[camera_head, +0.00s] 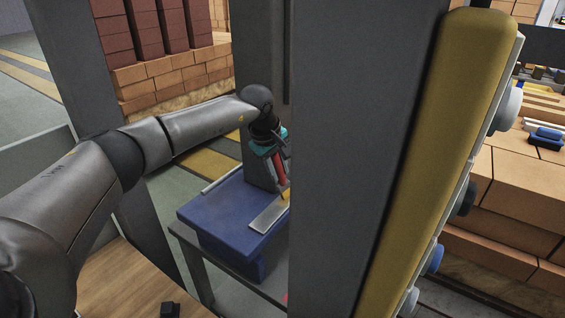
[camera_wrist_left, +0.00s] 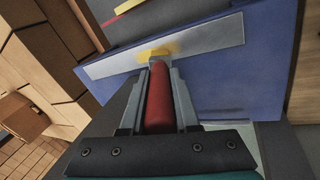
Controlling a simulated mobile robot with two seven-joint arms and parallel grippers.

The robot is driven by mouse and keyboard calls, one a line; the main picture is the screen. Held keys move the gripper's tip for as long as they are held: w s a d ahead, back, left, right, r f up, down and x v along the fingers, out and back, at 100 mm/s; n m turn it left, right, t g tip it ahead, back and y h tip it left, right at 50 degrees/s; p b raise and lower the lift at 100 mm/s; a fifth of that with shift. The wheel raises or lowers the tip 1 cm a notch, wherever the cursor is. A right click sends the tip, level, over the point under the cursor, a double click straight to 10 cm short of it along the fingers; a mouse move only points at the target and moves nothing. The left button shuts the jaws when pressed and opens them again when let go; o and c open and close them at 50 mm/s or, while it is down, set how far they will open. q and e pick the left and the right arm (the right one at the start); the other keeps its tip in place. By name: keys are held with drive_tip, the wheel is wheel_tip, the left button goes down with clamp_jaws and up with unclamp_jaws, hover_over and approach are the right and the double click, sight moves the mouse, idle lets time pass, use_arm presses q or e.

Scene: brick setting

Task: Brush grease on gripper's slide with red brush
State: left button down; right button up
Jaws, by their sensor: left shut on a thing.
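In the left wrist view the red handle (camera_wrist_left: 159,100) lies between the two fingers of the left gripper (camera_wrist_left: 158,85). The brush's yellow tip overlaps the pale metal slide (camera_wrist_left: 205,42) on the blue block (camera_wrist_left: 270,60). The slide also shows in the head view (camera_head: 266,218). I cannot tell for sure whether the tip touches it. My right gripper is not in view.
A wide grey post (camera_head: 350,120) hides the right part of the blue block and its grey table (camera_head: 235,292). A yellow padded bar (camera_head: 440,150) stands right of the post. Stacked bricks (camera_head: 175,75) are at the back left, and more bricks (camera_head: 520,190) are at the right.

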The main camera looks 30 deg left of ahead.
use_arm(q)
drive_tip(key=s+a+b, duration=0.1)
drive_tip(key=s, duration=1.7)
drive_tip(key=shift+s+a, duration=0.15)
drive_tip(key=shift+a, duration=0.05)
idle(1.1)
drive_tip(key=shift+r+p, duration=1.7)
drive_tip(key=shift+r, duration=1.35)
